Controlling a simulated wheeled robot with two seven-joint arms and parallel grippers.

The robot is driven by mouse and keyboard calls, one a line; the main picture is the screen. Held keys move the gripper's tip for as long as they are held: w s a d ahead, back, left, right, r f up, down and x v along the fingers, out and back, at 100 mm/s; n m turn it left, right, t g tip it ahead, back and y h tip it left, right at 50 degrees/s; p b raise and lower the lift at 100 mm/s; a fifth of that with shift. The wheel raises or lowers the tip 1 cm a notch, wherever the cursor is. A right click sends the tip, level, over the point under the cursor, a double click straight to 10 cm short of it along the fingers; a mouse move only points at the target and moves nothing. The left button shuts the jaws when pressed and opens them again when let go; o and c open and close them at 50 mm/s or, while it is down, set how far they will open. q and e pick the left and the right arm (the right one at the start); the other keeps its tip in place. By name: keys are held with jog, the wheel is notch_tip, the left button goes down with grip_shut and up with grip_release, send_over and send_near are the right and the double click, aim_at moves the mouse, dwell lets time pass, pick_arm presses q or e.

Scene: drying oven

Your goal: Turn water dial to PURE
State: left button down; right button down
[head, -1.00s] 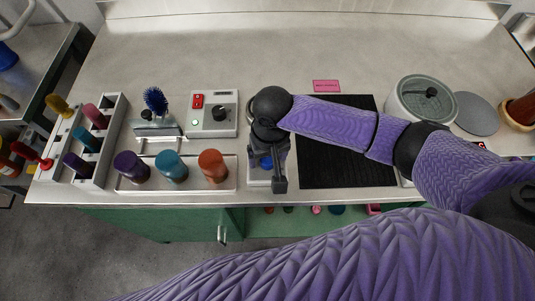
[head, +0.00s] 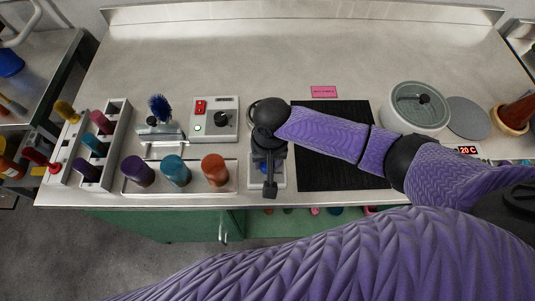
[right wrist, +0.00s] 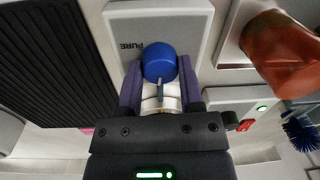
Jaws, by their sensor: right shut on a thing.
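The blue water dial (right wrist: 160,60) sits on a pale panel (right wrist: 185,20) in the right wrist view. The word PURE (right wrist: 131,46) is printed on the panel, left of the dial in that picture. My right gripper (right wrist: 160,88) is shut on the dial, with a purple finger on either side and a grey pointer or lever between them. My left gripper is not in view.
A black ridged mat (head: 335,175) lies right of the panel. A lidded pot (head: 418,105) stands at right. The back counter is clear.

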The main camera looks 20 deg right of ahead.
jog(key=m+p, duration=0.1)
jog(key=p, duration=0.1)
jog(key=m+p, duration=0.4)
jog(key=shift+r+p, duration=0.25)
jog(key=shift+p, duration=0.1)
jog(key=m+p, duration=0.2)
jog(key=m, duration=0.2)
jog(key=shift+f+p, duration=0.1)
jog(key=shift+p, duration=0.2)
jog(key=m+p, duration=0.1)
jog(key=m, duration=0.1)
jog(key=shift+s+f+m, duration=0.1)
jog(key=shift+m, duration=0.3)
jog(key=m+p, duration=0.1)
jog(key=m, duration=0.1)
jog(key=shift+a+m+h, duration=0.1)
jog(key=shift+m+h, duration=0.2)
jog(key=m, duration=0.3)
jog(key=shift+m, duration=2.3)
jog(key=shift+c, duration=1.2)
grip_release()
